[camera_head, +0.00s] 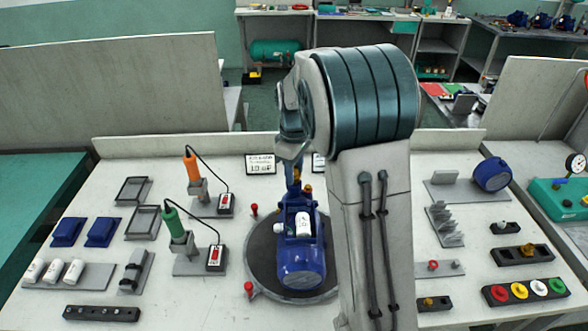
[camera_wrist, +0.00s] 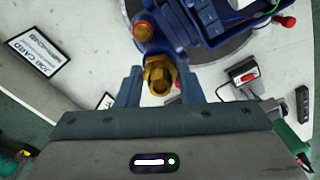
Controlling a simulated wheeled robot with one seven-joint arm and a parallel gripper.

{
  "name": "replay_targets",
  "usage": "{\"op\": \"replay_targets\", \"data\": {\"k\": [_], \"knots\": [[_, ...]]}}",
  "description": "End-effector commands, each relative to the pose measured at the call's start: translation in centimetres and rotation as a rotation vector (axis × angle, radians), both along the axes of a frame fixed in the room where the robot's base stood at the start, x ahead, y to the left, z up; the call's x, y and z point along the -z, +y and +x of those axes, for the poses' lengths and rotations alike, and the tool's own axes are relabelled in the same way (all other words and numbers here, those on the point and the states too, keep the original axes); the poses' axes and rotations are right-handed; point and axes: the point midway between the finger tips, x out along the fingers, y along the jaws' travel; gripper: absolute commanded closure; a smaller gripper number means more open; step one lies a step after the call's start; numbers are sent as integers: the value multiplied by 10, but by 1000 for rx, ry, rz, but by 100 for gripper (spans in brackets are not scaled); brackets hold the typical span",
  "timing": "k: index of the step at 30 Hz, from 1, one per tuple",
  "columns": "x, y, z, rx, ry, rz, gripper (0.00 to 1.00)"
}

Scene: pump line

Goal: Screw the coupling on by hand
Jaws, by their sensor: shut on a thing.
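The blue pump (camera_head: 302,262) lies on a round dark turntable (camera_head: 262,272) in the middle of the bench. In the wrist view the pump body (camera_wrist: 205,30) fills the upper middle. The brass hex coupling (camera_wrist: 159,76) is at the near end of the pump, its open bore facing the camera. My gripper (camera_wrist: 160,84) has one finger on each side of the coupling and is shut on it. In the head view my gripper (camera_head: 292,165) reaches down at the pump's far end, and the coupling cannot be made out clearly there. The wrist view does not show how far the coupling's thread is engaged.
Red knobs (camera_head: 248,288) ring the turntable. Orange (camera_head: 191,166) and green (camera_head: 172,222) handled tools stand in holders at left. My arm hides part of the bench right of the pump.

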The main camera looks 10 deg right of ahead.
Motion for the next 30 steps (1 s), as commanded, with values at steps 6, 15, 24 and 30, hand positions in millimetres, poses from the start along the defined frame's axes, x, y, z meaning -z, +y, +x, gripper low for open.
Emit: {"op": "replay_targets", "data": {"k": [6, 15, 24, 30], "knots": [[0, 0, 0, 0, 0, 0, 89], [2, 0, 0, 0, 0, 0, 89], [4, 0, 0, 0, 0, 0, 49], [4, 0, 0, 0, 0, 0, 41]]}}
